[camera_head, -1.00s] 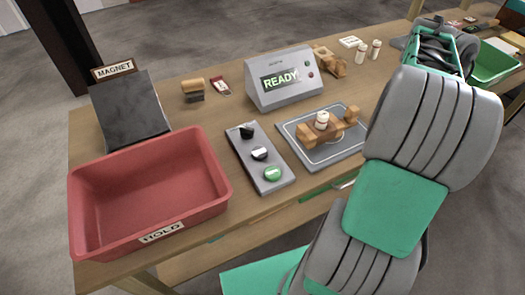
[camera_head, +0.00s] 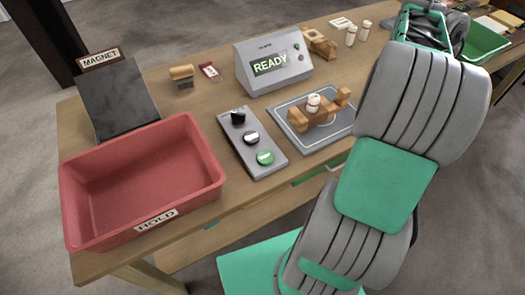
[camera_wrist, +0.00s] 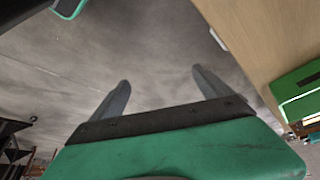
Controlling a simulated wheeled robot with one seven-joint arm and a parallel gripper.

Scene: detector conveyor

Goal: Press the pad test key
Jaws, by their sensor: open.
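A grey key panel (camera_head: 270,168) lies on the table in the head view. It carries a black knob (camera_head: 238,117) at the far end, a dark round key with a pale label (camera_head: 251,138) in the middle and a green round key (camera_head: 265,158) at the near end. Their labels are too small to read, so I cannot tell which is the pad test key. Right of it is a grey pad (camera_head: 283,125) bearing a wooden cradle and a white bottle (camera_head: 313,102). My gripper (camera_wrist: 160,78) is open and empty over the floor, beside a table edge, apart from the panel.
A detector box (camera_head: 290,75) showing READY stands behind the panel. A red HOLD bin (camera_head: 205,195) is at left, with a dark MAGNET plate (camera_head: 120,100) behind it.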

